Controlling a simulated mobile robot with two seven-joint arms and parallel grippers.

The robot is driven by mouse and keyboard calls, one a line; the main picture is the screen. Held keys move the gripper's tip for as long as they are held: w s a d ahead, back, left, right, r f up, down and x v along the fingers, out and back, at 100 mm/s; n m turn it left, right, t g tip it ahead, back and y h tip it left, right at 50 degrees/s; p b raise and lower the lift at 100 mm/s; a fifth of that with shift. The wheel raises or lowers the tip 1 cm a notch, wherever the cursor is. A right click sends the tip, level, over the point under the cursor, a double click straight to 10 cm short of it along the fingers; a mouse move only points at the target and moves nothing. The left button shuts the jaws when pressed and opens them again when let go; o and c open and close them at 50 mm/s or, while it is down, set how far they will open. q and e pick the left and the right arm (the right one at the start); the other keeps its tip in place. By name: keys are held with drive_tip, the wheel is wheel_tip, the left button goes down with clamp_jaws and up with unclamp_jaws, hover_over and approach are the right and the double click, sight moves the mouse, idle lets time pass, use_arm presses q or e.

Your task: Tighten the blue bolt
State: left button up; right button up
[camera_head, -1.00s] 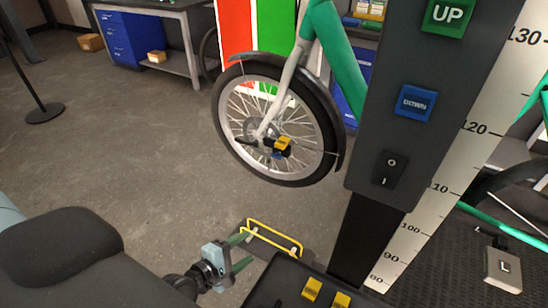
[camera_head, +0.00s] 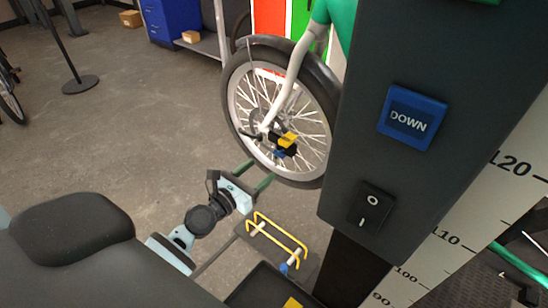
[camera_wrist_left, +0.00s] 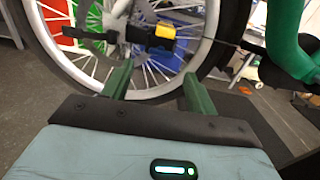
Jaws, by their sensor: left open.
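A small blue piece (camera_head: 279,153), which looks like the blue bolt, sits below a yellow piece (camera_head: 288,139) at the hub of the bicycle wheel (camera_head: 262,112). In the left wrist view the yellow piece (camera_wrist_left: 165,30) and its black holder show ahead of my fingers, and I cannot pick out the blue bolt there. My left gripper (camera_head: 256,173) is open and empty, its green fingers pointing at the lower wheel. It also shows in the left wrist view (camera_wrist_left: 157,72), with the hub above the gap between the fingertips. My right gripper is not in view.
A dark post with a blue DOWN button (camera_head: 412,117) and a black switch (camera_head: 371,208) stands close on the right. A yellow wire rack (camera_head: 277,238) with a blue part (camera_head: 284,267) lies below the wheel. Floor is free on the left.

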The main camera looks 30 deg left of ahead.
sight(280, 154)
use_arm(q)
drive_tip(key=w+d, duration=0.1)
drive_tip(key=w, duration=0.5)
drive_tip(key=shift+w, duration=0.25)
drive_tip(key=c, duration=1)
